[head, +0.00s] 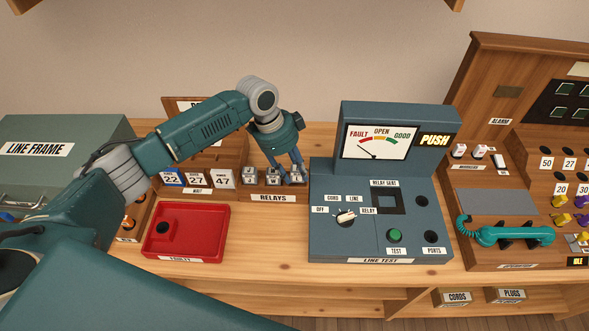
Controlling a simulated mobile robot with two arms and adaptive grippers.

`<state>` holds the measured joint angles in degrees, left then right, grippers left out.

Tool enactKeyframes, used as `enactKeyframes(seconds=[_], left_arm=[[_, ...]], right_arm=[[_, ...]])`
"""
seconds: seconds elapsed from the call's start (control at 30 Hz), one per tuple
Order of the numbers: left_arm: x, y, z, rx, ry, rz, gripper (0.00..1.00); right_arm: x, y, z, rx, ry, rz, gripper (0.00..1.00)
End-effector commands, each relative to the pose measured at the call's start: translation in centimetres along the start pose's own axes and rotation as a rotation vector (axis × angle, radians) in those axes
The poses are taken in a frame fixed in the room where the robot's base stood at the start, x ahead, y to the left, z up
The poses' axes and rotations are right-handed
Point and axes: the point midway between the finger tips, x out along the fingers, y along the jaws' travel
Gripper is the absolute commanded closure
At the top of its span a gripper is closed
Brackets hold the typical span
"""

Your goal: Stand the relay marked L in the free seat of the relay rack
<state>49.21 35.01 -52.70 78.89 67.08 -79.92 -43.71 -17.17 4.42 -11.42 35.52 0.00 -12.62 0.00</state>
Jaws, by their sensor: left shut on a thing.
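The relay rack (272,198) is a wooden block labelled RELAYS in the middle of the counter. Several small grey relays stand close together along it, including one at the left (250,174) and one in the middle (273,177). My left gripper (294,172) points down at the rack's right end. It is shut on the rightmost relay (297,178), whose top is partly hidden by the fingers. The letters on the relays are too small to read surely, so I cannot tell which is L. A free seat is not clearly visible. My right gripper is not in view.
The LINE TEST box (330,226) stands close right of the rack, with an empty square relay seat (388,202). A red tray (214,245) lies front left. Number cards (196,180) stand left of the relays. A teal handset (508,236) rests at right.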

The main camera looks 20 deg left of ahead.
Motion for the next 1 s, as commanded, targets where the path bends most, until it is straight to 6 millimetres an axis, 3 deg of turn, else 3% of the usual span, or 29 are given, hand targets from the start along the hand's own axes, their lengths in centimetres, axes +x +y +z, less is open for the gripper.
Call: enactKeyframes(seconds=[0.4,1.0], left_arm=[[-0.1,0.0,0.0,-0.001,0.000,0.001,0.90],[1.0,0.1,0.2,0.000,0.001,0.000,0.90]], right_arm=[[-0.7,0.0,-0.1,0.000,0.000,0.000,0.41],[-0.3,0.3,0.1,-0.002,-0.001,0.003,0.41]])
